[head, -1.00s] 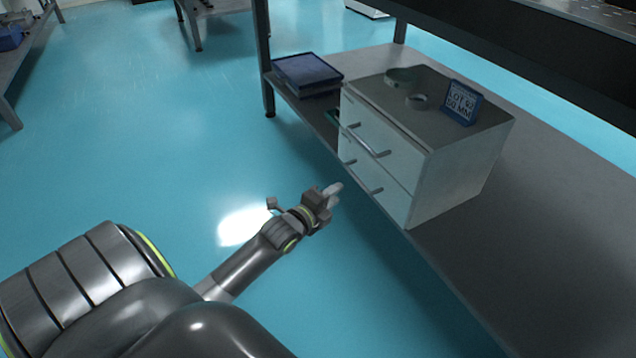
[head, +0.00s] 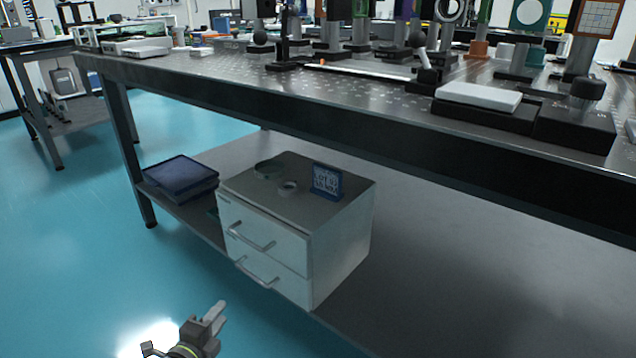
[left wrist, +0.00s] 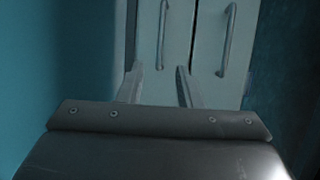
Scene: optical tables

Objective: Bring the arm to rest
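My left gripper (head: 215,316) is at the bottom of the head view, in front of and below the white drawer cabinet (head: 340,258). In the left wrist view its two fingers (left wrist: 158,88) stand apart with nothing between them, pointing toward the drawer fronts. The cabinet's two drawers look closed, each with a bar handle; the upper handle (head: 252,238) and the lower handle (head: 258,275) are free of the gripper. The handles also show in the left wrist view (left wrist: 228,40). My right gripper is in neither view.
The cabinet stands on the lower shelf (head: 430,290) under an optical table (head: 330,118) crowded with optics. The floor at left is open.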

